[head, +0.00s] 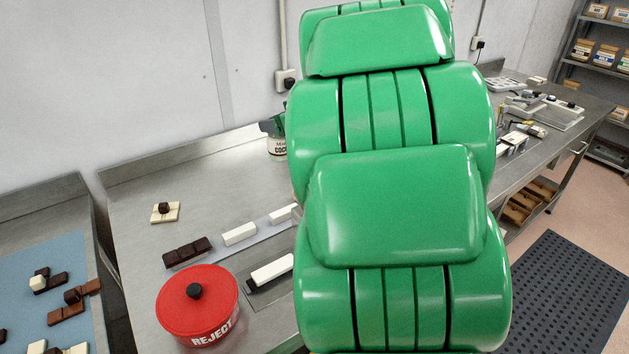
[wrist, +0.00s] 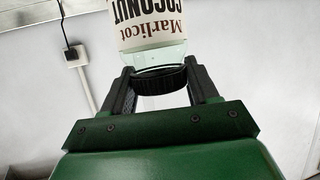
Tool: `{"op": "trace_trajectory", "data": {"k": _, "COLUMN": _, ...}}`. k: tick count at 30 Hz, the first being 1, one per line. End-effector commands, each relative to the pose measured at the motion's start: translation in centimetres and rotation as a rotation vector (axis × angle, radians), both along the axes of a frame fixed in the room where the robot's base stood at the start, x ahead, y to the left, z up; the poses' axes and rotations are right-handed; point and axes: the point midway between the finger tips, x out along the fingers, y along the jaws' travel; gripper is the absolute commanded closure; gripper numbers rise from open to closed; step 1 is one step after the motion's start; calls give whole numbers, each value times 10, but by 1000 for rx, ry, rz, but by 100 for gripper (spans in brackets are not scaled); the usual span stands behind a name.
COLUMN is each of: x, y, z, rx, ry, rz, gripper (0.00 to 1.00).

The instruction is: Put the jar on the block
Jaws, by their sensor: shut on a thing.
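The jar (head: 277,147) shows at the back of the steel bench, partly hidden by my green arm. Its label reads COCONUT; in the wrist view the jar (wrist: 152,28) is clear glass with a dark lid and appears upside down. My gripper (wrist: 160,82) is shut on the jar at its lid, one finger on each side. In the head view my gripper (head: 272,127) is mostly hidden. I cannot tell whether the jar's base touches the bench. White blocks (head: 240,234) and a dark brown segmented block (head: 187,252) lie on the bench, left of my arm; which is the task's block is unclear.
A red REJECT tub (head: 197,312) with a black knob stands at the bench front. A white-and-black bar (head: 270,272) lies beside it. A pale tile (head: 158,217) carries a small dark piece. A blue mat (head: 50,290) holds several chocolate pieces. The bench's back left is clear.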

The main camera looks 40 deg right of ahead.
Motion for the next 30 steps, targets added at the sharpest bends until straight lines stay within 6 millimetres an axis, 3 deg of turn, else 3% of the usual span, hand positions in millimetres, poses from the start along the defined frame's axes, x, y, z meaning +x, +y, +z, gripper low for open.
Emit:
{"op": "trace_trajectory", "data": {"k": 12, "x": -78, "y": -41, "z": 2, "rx": 1, "ry": 0, "rz": -42, "gripper": 81}}
{"op": "trace_trajectory", "data": {"k": 18, "x": -103, "y": -50, "z": 1, "rx": 2, "ry": -2, "rz": -55, "gripper": 81}}
{"op": "trace_trajectory", "data": {"k": 24, "x": -112, "y": -53, "z": -1, "rx": 2, "ry": 0, "rz": -58, "gripper": 81}}
{"op": "trace_trajectory", "data": {"k": 30, "x": -96, "y": -59, "z": -9, "rx": 4, "ry": -1, "rz": -54, "gripper": 81}}
